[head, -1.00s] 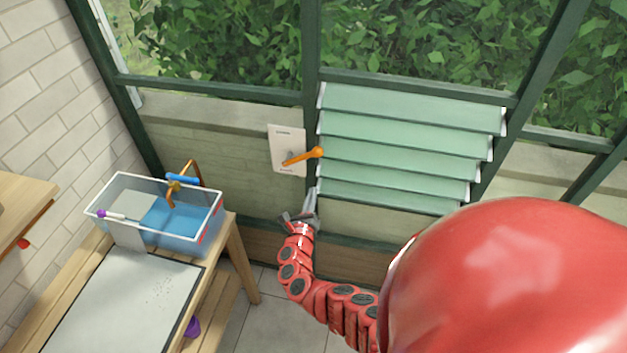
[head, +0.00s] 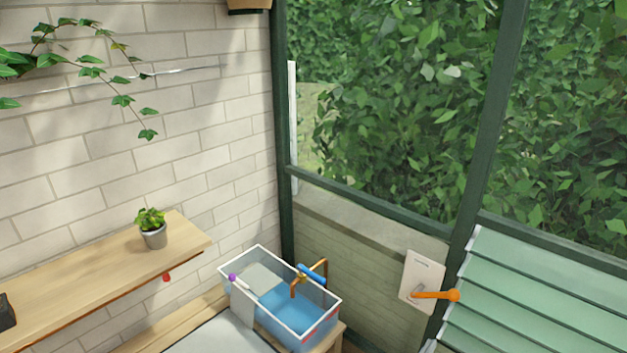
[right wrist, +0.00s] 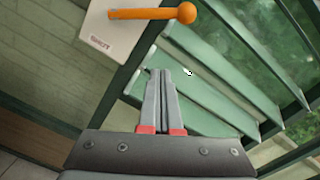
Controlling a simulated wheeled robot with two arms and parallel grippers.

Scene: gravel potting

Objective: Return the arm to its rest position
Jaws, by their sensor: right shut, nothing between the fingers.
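My right gripper (right wrist: 160,75) is shut and empty in the right wrist view, its two grey fingers together. In the head view only a small grey tip of it (head: 430,346) shows at the bottom edge. An orange lever (right wrist: 152,13) on a white wall plate (right wrist: 112,35) lies beyond the fingertips, apart from them. The lever (head: 437,295) and the plate (head: 423,277) also show at the right of the head view. The lever points sideways to the right. My left gripper is not in view.
Green slatted louvres (head: 535,300) stand right of the plate. A clear tub (head: 322,322) with blue contents and a tap stands on a wooden bench at the lower middle. A shelf (head: 95,272) with a potted plant (head: 153,232) runs along the brick wall at the left.

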